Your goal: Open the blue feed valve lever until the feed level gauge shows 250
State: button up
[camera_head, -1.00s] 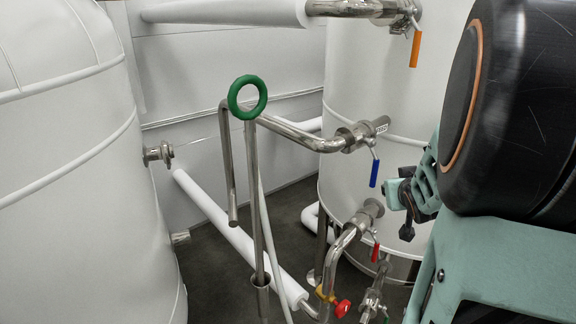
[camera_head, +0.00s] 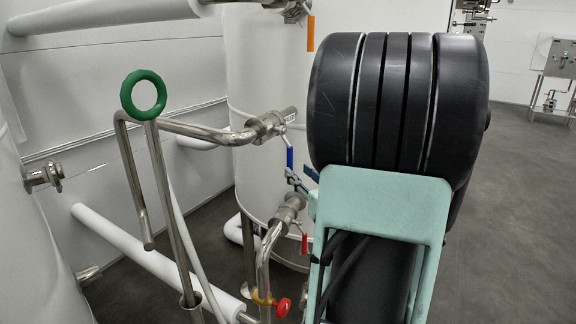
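The blue feed valve lever (camera_head: 290,158) hangs down from a steel valve (camera_head: 266,126) on the pipe into the large white tank (camera_head: 262,72). My gripper (camera_head: 296,181) shows only in part, just below and right of the lever's lower end. The rest of it is hidden behind my own black and teal arm. I cannot tell whether it touches the lever or whether its fingers are open. No feed level gauge can be made out in this view.
An orange lever (camera_head: 310,33) hangs above and a red lever (camera_head: 304,244) below, close to my arm. Open grey floor (camera_head: 520,200) lies at right.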

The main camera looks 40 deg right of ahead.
aim_at(291, 165)
jog(key=w, duration=0.3)
jog(key=w+d, duration=0.1)
jog(key=w, duration=0.2)
jog(key=shift+w+d, duration=0.15)
jog(key=shift+w, duration=0.1)
grip_shut()
